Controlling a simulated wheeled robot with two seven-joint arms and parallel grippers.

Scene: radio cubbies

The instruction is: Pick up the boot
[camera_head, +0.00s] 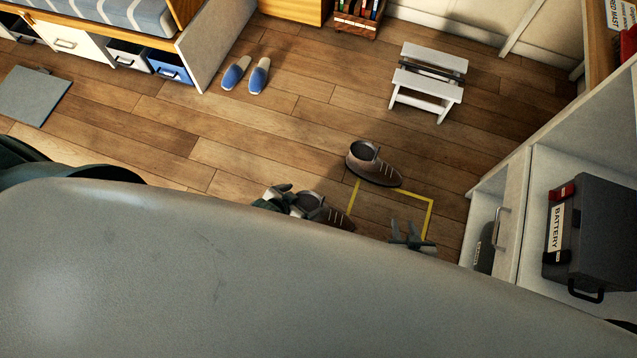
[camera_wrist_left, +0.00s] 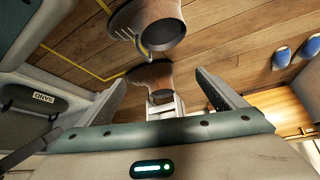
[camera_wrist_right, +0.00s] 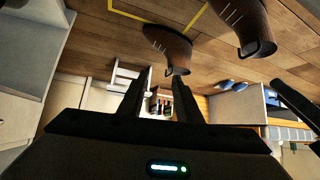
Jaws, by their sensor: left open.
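Two brown boots stand on the wooden floor by a yellow tape outline. The near boot (camera_head: 325,212) is partly hidden by my body; the far boot (camera_head: 373,166) is fully visible. My left gripper (camera_head: 290,194) is open and empty, close to the heel side of the near boot. The left wrist view shows the near boot (camera_wrist_left: 158,22) at the top and the far boot (camera_wrist_left: 150,76) between the spread fingers in the picture. My right gripper (camera_head: 406,236) is open and empty near the tape. The right wrist view shows the far boot (camera_wrist_right: 168,46) and near boot (camera_wrist_right: 243,24).
A white cabinet (camera_head: 513,200) with a battery case (camera_head: 590,235) stands at right. A white step stool (camera_head: 428,82) and blue slippers (camera_head: 246,75) are farther back. The yellow tape (camera_head: 431,215) lies flat. Open floor lies left of the boots.

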